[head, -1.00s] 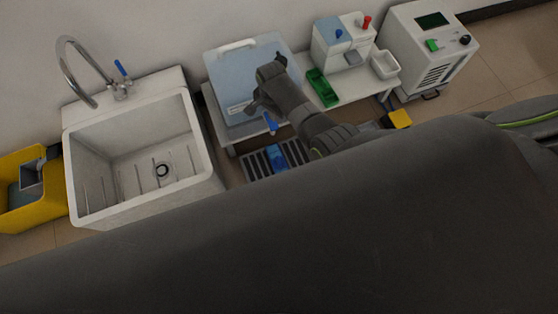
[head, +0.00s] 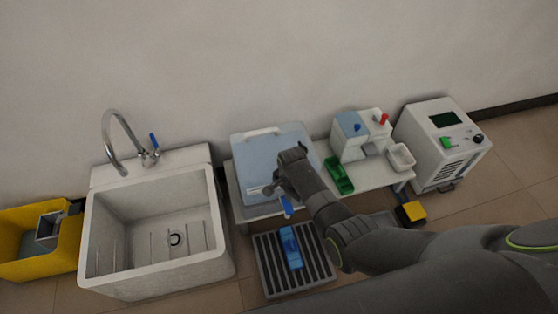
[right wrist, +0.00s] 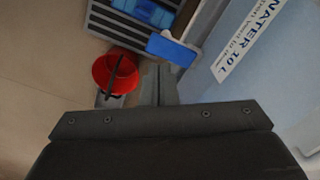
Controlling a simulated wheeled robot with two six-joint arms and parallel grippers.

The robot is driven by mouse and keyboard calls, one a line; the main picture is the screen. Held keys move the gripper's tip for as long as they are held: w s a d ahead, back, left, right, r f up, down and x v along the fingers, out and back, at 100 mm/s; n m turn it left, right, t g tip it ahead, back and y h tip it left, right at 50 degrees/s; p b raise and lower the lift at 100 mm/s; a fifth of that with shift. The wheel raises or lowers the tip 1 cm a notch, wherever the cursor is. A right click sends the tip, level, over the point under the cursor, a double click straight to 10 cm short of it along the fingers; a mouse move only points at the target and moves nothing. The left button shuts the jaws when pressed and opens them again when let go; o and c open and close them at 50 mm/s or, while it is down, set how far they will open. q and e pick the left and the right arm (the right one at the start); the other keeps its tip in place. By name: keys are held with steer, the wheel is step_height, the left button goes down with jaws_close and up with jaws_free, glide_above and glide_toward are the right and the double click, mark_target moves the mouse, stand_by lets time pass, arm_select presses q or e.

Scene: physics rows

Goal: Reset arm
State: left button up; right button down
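My right arm reaches in from the lower right of the head view. Its gripper (head: 282,187) is over the front edge of a light blue water container (head: 262,148) with a white handle. In the right wrist view the two fingers (right wrist: 158,84) lie side by side and look shut, with nothing visible between them. A blue tap part (head: 287,205) is just below the gripper; it also shows beyond the fingertips in the wrist view (right wrist: 171,48). Whether they touch is unclear. My left gripper is not in view.
A dark slatted grate (head: 268,275) holds a blue object (head: 291,248). A sink (head: 155,265) stands left, a yellow bin (head: 62,262) farther left. A green tray (head: 339,177), white dispenser box (head: 351,138) and white machine (head: 437,150) are right. A red bucket (right wrist: 115,70) is near the grate.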

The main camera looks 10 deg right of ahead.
steer(key=s+d+f+n, duration=0.2)
steer(key=s+d+f, duration=0.15)
steer(key=s, duration=0.45)
steer(key=s+d+f+n, duration=0.2)
steer(key=s+d+n, duration=0.15)
steer(key=s, duration=0.55)
steer(key=s+d+f+n, duration=0.2)
steer(key=s+d+f, duration=0.15)
steer(key=s, duration=0.45)
arm_select(q)
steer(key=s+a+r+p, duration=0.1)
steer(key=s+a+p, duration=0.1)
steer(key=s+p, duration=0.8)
steer(key=p, duration=0.6)
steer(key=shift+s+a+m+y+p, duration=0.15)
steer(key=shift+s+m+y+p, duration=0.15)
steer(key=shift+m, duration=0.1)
arm_select(e)
steer(key=s+d+r+n, duration=0.1)
steer(key=s+d, duration=0.1)
steer(key=s, duration=0.7)
steer(key=s+d+r+n+t+h, duration=0.1)
steer(key=s+d+r+n, duration=0.1)
steer(key=s, duration=0.8)
steer(key=shift+s+d, duration=0.2)
steer(key=shift+d, duration=0.25)
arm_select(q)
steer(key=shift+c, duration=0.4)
arm_select(e)
steer(key=shift+n, duration=0.25)
